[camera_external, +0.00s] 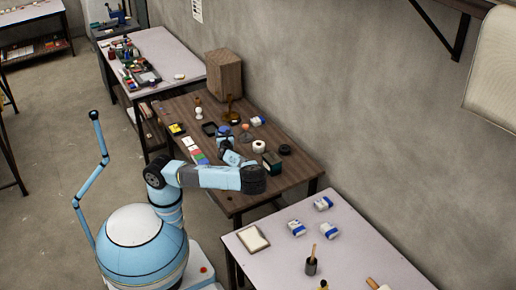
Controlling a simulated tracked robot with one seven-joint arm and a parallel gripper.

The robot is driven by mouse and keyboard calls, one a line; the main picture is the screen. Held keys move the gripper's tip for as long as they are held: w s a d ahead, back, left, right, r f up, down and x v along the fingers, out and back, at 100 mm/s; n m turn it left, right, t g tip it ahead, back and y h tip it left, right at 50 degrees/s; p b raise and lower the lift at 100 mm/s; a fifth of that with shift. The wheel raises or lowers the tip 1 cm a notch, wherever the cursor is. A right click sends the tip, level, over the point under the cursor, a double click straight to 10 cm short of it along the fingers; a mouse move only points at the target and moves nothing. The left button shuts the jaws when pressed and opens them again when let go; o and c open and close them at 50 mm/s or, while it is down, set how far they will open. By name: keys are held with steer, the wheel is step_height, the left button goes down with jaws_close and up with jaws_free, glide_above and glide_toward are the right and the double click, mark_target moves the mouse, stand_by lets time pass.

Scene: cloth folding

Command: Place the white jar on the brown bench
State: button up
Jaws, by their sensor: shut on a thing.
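The brown bench (300,166) stands along the wall in the middle of the view, with many small things on its top. My arm reaches over its near edge, and my gripper (226,143) is low over the middle of the bench top. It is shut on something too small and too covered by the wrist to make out. I cannot tell for sure which thing is the white jar. A round white thing (259,147) sits on the bench to the right of my gripper, and a small white upright thing (198,113) stands farther back.
A brown wooden box (224,75) stands at the bench's far end. A dark green box (272,161) and a black ring (285,149) lie right of my gripper. A pale table (275,268) in front holds several blue-and-white packs. Bare bench shows at the right corner.

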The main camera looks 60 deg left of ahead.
steer(key=shift+f, duration=3.8)
steer(key=o, duration=1.4)
steer(key=shift+f, duration=0.1)
steer(key=shift+c, duration=0.2)
steer(key=shift+v, duration=6)
